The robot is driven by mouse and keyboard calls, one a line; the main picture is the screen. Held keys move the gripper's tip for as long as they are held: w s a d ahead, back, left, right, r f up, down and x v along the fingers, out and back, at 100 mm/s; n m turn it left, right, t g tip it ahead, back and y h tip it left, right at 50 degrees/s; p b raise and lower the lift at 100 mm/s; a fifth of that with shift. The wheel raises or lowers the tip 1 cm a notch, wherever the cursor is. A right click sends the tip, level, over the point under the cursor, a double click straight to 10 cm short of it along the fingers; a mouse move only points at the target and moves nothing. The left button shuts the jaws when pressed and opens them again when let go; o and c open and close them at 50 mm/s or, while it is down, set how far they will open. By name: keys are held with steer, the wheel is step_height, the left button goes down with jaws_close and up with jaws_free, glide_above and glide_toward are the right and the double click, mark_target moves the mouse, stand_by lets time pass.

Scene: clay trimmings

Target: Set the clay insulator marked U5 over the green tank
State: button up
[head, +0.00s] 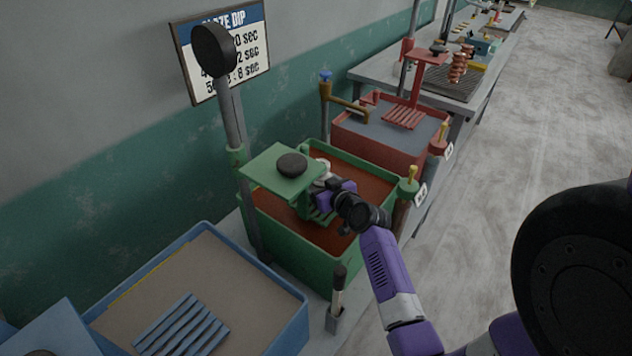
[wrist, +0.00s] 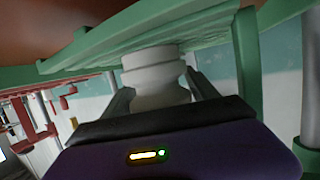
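The green tank (head: 285,248) holds a red-brown liquid. A green slatted rack (wrist: 195,42) hangs at it, close above the liquid, under a green plate (head: 262,172) with a black knob. A pale clay insulator (wrist: 157,77) stands against the slats in the wrist view, which looks upside down; in the head view only a little of it (head: 321,168) shows. No U5 mark is readable on it. My gripper (wrist: 160,88) has one finger on each side of the insulator, both seeming to touch it, and looks shut on it. The green plate and my wrist hide much in the head view.
A blue tank (head: 292,322) with a blue slatted rack is in front, and a red tank (head: 375,152) is behind.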

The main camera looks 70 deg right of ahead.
steer(key=shift+o, duration=1.2)
steer(key=shift+r, duration=0.1)
steer(key=shift+s, duration=0.15)
steer(key=b+v, duration=0.2)
steer(key=v, duration=0.8)
steer(key=shift+s+a, duration=0.15)
steer(key=shift+s+a+r, duration=0.4)
steer(key=shift+s, duration=0.15)
